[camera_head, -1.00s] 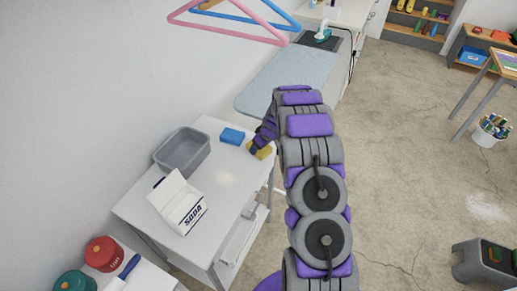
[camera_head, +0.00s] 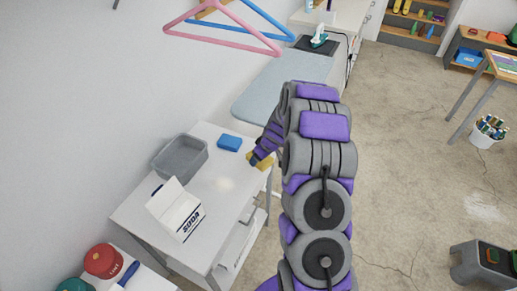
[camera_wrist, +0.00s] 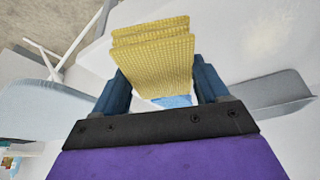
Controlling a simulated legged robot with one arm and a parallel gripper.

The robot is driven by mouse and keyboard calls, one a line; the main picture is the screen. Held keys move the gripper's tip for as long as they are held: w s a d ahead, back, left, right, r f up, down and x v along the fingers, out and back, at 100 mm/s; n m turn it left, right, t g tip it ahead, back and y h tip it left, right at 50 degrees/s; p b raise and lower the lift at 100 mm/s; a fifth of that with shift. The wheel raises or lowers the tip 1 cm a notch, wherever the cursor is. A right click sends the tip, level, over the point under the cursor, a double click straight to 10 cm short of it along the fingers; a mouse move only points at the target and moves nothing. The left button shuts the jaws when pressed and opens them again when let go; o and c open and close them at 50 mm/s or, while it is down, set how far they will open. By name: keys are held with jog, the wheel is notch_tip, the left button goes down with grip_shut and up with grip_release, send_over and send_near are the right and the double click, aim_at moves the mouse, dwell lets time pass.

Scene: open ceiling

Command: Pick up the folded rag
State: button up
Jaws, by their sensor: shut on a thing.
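The folded rag (camera_wrist: 152,55) is yellow with a waffle texture and shows layered folds. In the wrist view it sits between the two blue fingers of my gripper (camera_wrist: 160,85), which is shut on it. In the head view only a small part of the yellow rag (camera_head: 262,161) shows at the right edge of the white table (camera_head: 225,185), beside my gripper (camera_head: 258,158). My arm hides part of that area. I cannot tell exactly how high the rag is above the table.
A blue sponge (camera_head: 229,142), a grey basin (camera_head: 180,156) and a white soda box (camera_head: 176,209) stand on the table. An ironing board (camera_head: 280,87) lies behind. Pink and blue hangers (camera_head: 225,27) hang above. Open floor (camera_head: 410,150) lies to the right.

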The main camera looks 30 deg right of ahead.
jog(key=s+a, duration=0.3)
jog(key=s, duration=0.6)
jog(key=shift+s+r+p, duration=0.15)
jog(key=shift+r+p, duration=0.3)
